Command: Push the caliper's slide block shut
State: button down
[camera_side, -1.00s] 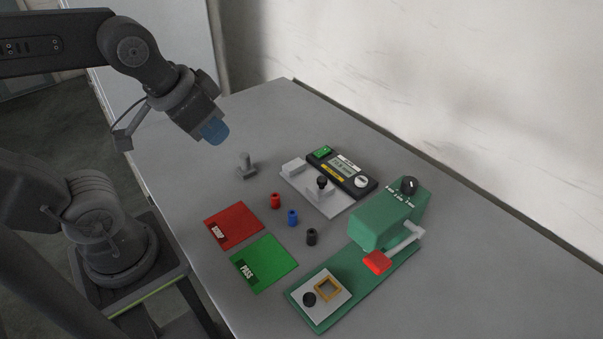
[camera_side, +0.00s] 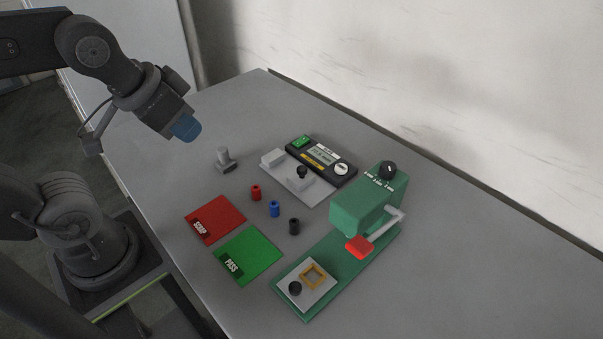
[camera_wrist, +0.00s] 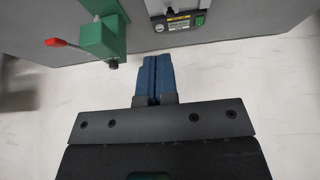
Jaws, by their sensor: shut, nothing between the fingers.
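The caliper is a light grey plate (camera_side: 312,193) with a black readout unit (camera_side: 342,177) along its back. A pale fixed block (camera_side: 272,157) stands at its left end. The slide block (camera_side: 299,182), with a black knob (camera_side: 302,172) on top, sits further right, with a gap between the blocks. My gripper (camera_side: 187,128) has blue fingers, shut and empty, raised above the table to the left of the caliper. In the wrist view the shut fingers (camera_wrist: 153,66) show, with part of the readout unit (camera_wrist: 184,25) at the top edge; the slide block is not clear there.
A grey post on a foot (camera_side: 224,160) stands between my gripper and the caliper. Red, blue and black small cylinders (camera_side: 274,209) stand in front of it. Red (camera_side: 214,220) and green mats (camera_side: 248,255) lie nearer. A green press (camera_side: 365,208) with a red-ended lever stands right.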

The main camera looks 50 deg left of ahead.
jog(key=c, duration=1.8)
grip_release()
jog(key=shift+o, duration=0.7)
jog(key=shift+w+r, duration=0.1)
jog(key=shift+w, duration=0.05)
jog(key=o, duration=0.6)
jog(key=w+m+g, duration=0.1)
jog(key=w+m, duration=0.1)
jog(key=w, duration=0.6)
jog(key=shift+a+m+g, duration=0.2)
jog(key=shift+m+g, duration=0.2)
jog(key=shift+o, duration=1)
jog(key=shift+m+g, duration=0.6)
jog(key=shift+m, duration=0.3)
jog(key=w, duration=0.2)
jog(key=w+f, duration=0.1)
jog(key=w, duration=0.2)
jog(key=shift+w+a+f, duration=0.15)
jog(key=shift+w+f, duration=0.15)
jog(key=shift+f, duration=0.05)
jog(key=m+g, duration=0.3)
jog(key=m, duration=0.1)
send_over(302, 168)
notch_tip(302, 168, down, 12)
notch_tip(302, 168, down, 13)
jog(key=shift+f, duration=0.1)
